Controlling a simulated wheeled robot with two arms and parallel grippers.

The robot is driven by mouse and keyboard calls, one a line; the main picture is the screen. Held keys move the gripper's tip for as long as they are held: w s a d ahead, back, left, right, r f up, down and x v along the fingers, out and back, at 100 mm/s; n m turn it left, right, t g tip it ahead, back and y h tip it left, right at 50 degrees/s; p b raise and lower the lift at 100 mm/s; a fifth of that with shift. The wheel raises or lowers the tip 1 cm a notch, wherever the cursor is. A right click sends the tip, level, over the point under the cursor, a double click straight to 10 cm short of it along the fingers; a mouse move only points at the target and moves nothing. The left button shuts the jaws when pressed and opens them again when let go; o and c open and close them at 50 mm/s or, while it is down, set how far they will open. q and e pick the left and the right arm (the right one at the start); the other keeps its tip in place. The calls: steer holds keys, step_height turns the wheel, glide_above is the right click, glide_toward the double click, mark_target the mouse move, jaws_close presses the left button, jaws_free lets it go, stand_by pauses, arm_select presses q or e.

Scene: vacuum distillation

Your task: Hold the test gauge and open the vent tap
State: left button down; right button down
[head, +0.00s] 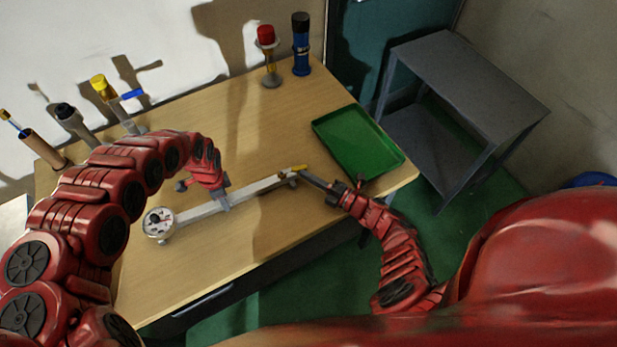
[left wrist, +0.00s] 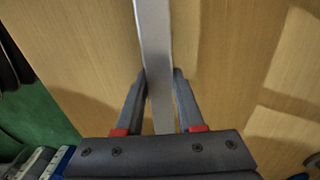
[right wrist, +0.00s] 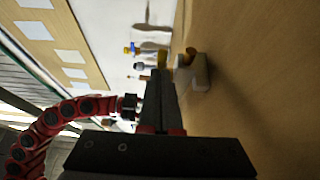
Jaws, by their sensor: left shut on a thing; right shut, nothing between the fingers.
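The test gauge lies across the table, with a round white dial (head: 158,223) at its left end and a long pale bar (head: 256,189). My left gripper (head: 224,203) is shut on the bar; in the left wrist view the bar (left wrist: 154,45) passes between its fingers. The yellow vent tap (head: 299,168) is at the bar's right end. My right gripper (head: 304,176) is shut and empty, its tips close beside the tap.
A green tray (head: 358,140) lies at the table's right end. A red-topped stand (head: 267,56) and a blue-black cylinder (head: 301,45) stand at the back. Several tools line the left back edge. A grey shelf trolley (head: 465,85) stands right of the table.

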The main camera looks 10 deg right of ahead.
steer(key=shift+w+d, duration=0.2)
steer(key=shift+w, duration=0.3)
steer(key=shift+w+d, duration=0.2)
steer(key=shift+w, duration=0.3)
steer(key=shift+s, duration=0.1)
steer(key=shift+s+d+f, duration=0.1)
steer(key=shift+s, duration=0.35)
steer(key=s, duration=0.1)
steer(key=s+d, duration=0.1)
steer(key=s, duration=0.1)
steer(key=shift+s, duration=0.15)
steer(key=s+d, duration=0.1)
steer(key=d, duration=0.1)
steer(key=s+d, duration=0.2)
steer(key=d, duration=0.1)
steer(key=s+d, duration=0.2)
steer(key=d, duration=0.1)
arm_select(q)
steer(key=shift+c, duration=2.2)
jaws_free()
